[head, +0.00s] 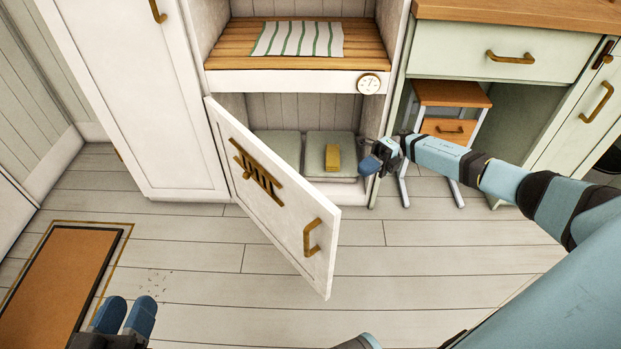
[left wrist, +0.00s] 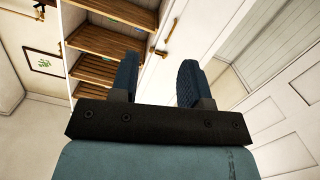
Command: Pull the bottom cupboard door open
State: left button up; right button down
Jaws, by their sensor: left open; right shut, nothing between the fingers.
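The bottom cupboard door (head: 268,190) is white with a brass handle (head: 312,236) and stands swung well open toward me, hinged at its left side. Inside the cupboard are pale flat cushions or boxes and a small yellow block (head: 332,157). My right gripper (head: 374,160) is shut and empty at the right edge of the cupboard opening, apart from the door and its handle. My left gripper (head: 125,314) is open and empty, low at the left over the floor. In the left wrist view, its two fingers (left wrist: 158,82) are spread with nothing between them.
A tall white cupboard (head: 135,90) stands left of the door. Above the opening is a wooden shelf with a striped cloth (head: 298,39). At right are a green drawer unit (head: 500,60) and an orange-topped stool (head: 450,95). An orange mat (head: 60,275) lies at left; the floor before the door is clear.

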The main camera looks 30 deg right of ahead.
pick_arm(q)
jog(key=shift+w+a+r+m+t+b, duration=0.1)
jog(key=shift+w+a+m+t+b, duration=0.2)
jog(key=shift+b, duration=0.3)
jog(key=shift+w+a+m+t+b, duration=0.1)
jog(key=shift+w+m+t+b, duration=0.1)
jog(key=shift+w+m+b, duration=0.3)
pick_arm(e)
jog(key=s+a, duration=0.2)
jog(key=a, duration=1.1)
jog(key=shift+s+g, duration=0.3)
jog(key=shift+s, duration=0.05)
pick_arm(q)
jog(key=shift+r, duration=0.1)
pick_arm(e)
jog(key=shift+a, duration=0.1)
